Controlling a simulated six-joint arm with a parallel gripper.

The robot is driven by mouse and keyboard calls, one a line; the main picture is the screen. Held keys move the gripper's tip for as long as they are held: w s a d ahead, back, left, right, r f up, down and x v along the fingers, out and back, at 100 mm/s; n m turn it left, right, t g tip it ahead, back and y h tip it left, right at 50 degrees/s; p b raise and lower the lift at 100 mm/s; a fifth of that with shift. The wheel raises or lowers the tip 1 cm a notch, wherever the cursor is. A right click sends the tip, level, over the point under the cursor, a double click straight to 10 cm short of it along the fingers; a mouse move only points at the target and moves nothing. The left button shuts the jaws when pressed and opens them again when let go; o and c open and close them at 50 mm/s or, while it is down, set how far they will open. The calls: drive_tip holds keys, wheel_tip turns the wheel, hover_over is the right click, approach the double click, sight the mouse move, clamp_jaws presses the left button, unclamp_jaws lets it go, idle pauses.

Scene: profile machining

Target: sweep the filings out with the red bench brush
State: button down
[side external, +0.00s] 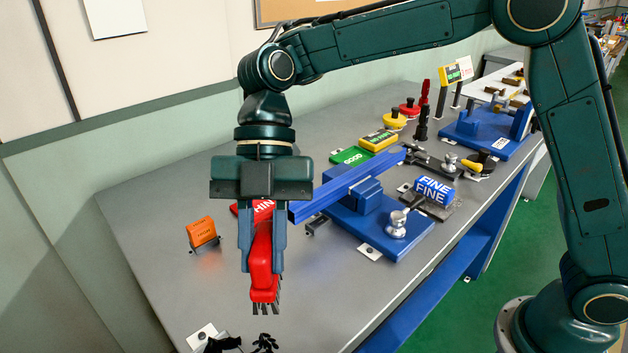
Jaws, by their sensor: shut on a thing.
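My gripper (262,268) is at the left middle of the side external view, pointing down. It is shut on the red bench brush (263,262), which hangs between the fingers with dark bristles (267,308) at its lower end. The brush appears to be above the grey bench, with dark pieces just below it in the picture. A long blue profile (345,187) lies across the blue fixture (375,225) to the right of my gripper. I cannot make out any filings.
An orange block (202,232) stands left of my gripper. Dark parts (225,345) sit at the bench's front edge. A blue FINE block (433,190), a green GOOD plate (351,156) and a yellow block (379,140) are to the right. The grey bench (150,215) is clear at far left.

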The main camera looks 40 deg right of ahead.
drive_tip(key=shift+f, duration=2.45)
drive_tip(key=shift+r, duration=0.1)
drive_tip(key=shift+f, duration=3)
drive_tip(key=shift+a+f, duration=0.5)
drive_tip(key=shift+f, duration=0.15)
drive_tip(key=shift+a+r, duration=0.2)
drive_tip(key=shift+a, duration=1.15)
drive_tip(key=shift+a+r, duration=0.15)
drive_tip(key=shift+a, duration=1.15)
wheel_tip(320, 180, up, 8)
drive_tip(key=shift+f, duration=0.25)
drive_tip(key=shift+d, duration=0.1)
